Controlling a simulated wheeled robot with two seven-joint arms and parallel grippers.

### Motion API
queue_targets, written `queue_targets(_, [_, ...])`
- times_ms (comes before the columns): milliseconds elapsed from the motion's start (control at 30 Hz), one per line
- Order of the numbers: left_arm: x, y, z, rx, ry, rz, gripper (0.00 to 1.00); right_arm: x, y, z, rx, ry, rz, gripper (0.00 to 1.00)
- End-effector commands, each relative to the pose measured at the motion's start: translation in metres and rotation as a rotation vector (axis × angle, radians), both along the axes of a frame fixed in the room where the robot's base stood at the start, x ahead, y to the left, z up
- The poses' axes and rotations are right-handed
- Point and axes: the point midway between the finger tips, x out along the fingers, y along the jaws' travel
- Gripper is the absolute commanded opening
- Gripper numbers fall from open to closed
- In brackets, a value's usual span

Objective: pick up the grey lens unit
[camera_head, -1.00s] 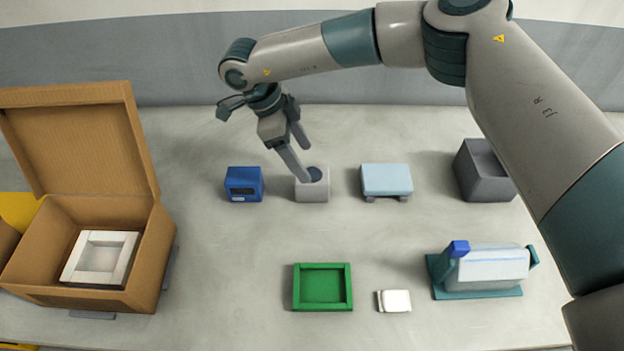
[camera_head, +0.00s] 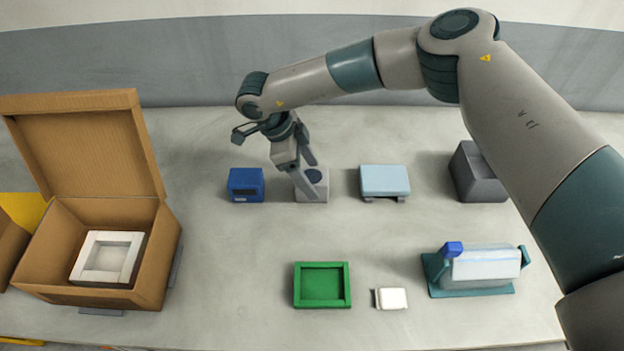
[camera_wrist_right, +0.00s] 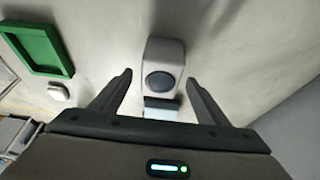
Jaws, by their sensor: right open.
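The grey lens unit (camera_head: 320,190) is a small light-grey block with a dark round lens on top, standing on the table in the middle back. It also shows in the right wrist view (camera_wrist_right: 166,53), where its round lens faces my camera. My right gripper (camera_head: 309,180) is open, reaching down from the upper left over the unit and hiding part of it. In the right wrist view my open fingers (camera_wrist_right: 159,77) lie either side of the unit, with visible gaps. Whether they touch it is not clear. My left gripper is not in view.
A blue box (camera_head: 245,185) stands left of the unit and a light-blue slab (camera_head: 385,179) right. A grey bin (camera_head: 478,178) is farther right. In front are a green tray (camera_head: 322,308), a white block (camera_head: 391,298) and an open cardboard box (camera_head: 150,282).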

Motion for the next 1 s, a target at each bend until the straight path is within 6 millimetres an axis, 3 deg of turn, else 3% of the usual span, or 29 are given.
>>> queue_targets(200, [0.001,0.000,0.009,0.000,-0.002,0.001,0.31,0.001,-0.007,-0.015,0.000,-0.001,-0.002,0.69])
queue_targets(667, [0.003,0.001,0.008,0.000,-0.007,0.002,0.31,0.001,-0.007,-0.016,0.000,-0.002,-0.001,0.69])
queue_targets(933, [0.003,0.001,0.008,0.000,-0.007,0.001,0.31,0.001,-0.007,-0.016,0.000,-0.002,-0.001,0.07])
queue_targets(1000, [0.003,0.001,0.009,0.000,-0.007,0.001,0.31,0.001,-0.007,-0.015,0.000,-0.003,-0.001,0.06])
